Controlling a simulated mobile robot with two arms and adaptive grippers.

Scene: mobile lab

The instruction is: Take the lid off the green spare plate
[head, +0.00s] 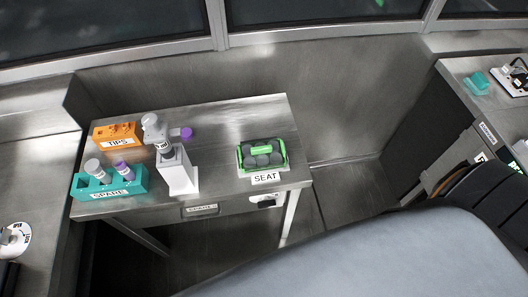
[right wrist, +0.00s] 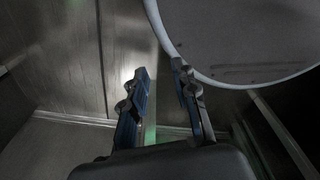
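A green plate-like holder (head: 240,160) sits on the metal table, behind a label reading SEAT. Grey rounded shapes and a raised green bar (head: 261,150) show on its top. I cannot tell whether these belong to a lid. No plate in view is marked as the green spare one; the label SPARE is on a teal rack (head: 130,187) at the table's left. My right gripper (right wrist: 160,72) is open and empty in the right wrist view, with a gap between its fingers. Neither gripper shows in the head view, so my left gripper is out of sight.
On the table (head: 225,125) stand an orange TIPS box (head: 103,134) and a white stand (head: 178,172) with a pipette-like tool (head: 156,130). Free table top lies between the stand and the green holder. A pale round-edged surface (right wrist: 240,35) is close to my right gripper.

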